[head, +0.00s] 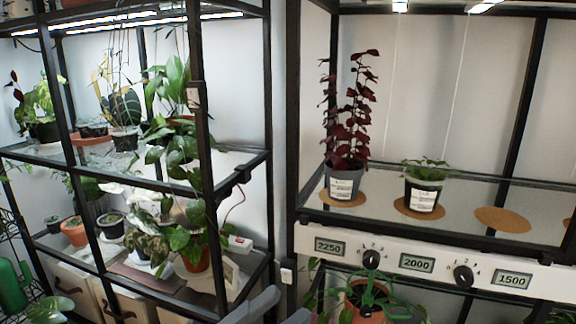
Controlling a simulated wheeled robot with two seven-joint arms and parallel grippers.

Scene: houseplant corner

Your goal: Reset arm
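My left gripper (290,302) shows only in part at the bottom edge of the head view. Two grey finger pieces slant up to the right with a gap between them, and nothing is seen held there. The rest of it is cut off by the frame. It is low in front of the gap between the two shelf racks. My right gripper is not in view.
The right rack shelf holds a dark-red-leaved plant (350,130) and a small green plant (425,185) on cork mats. A third cork mat (503,220) is bare. Below are displays and two black knobs (463,276). A terracotta-potted plant (365,298) stands lower. The left rack (200,170) is crowded.

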